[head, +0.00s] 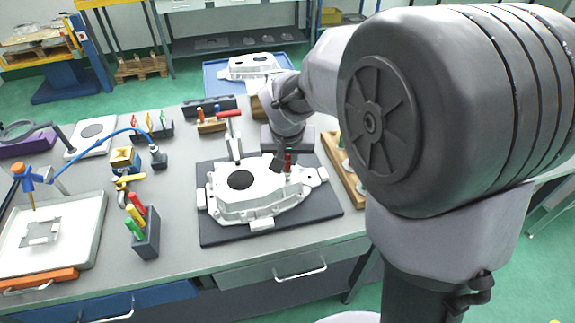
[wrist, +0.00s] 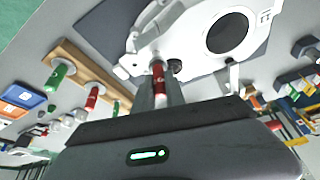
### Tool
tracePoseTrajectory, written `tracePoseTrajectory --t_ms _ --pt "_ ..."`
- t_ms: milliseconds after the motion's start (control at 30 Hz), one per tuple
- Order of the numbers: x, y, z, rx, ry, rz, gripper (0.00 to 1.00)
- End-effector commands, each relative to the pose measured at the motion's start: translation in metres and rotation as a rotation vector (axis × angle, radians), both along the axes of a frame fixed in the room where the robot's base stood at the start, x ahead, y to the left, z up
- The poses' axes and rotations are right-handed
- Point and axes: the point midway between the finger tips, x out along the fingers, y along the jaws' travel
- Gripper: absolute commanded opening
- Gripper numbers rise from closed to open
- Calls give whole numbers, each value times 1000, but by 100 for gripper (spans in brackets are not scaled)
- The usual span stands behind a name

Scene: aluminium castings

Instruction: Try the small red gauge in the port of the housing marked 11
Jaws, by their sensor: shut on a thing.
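The pale aluminium housing (head: 262,198) lies on a dark mat on the bench, with a large dark round opening; it also shows at the top of the wrist view (wrist: 190,25). I cannot read a number on it. My gripper (head: 283,160) is over the housing's far right part, shut on a small red gauge (wrist: 158,75), seen upright between the fingers in the wrist view (wrist: 160,92). The gauge's far end is at the housing's edge region, beside a small dark round feature (wrist: 175,65). I cannot tell whether it is inside a port.
A wooden rack (head: 345,172) stands right of the mat; the wrist view shows a green gauge (wrist: 58,75) and another red gauge (wrist: 93,97) on it. A dark block (head: 146,235) with coloured handles stands left of the mat (head: 220,233).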

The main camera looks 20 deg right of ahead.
Motion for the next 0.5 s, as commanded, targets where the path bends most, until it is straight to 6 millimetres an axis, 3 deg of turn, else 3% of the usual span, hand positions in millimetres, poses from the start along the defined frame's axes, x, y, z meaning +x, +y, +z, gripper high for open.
tracePoseTrajectory --t_ms 500 --pt "1 0 40 0 -2 0 0"
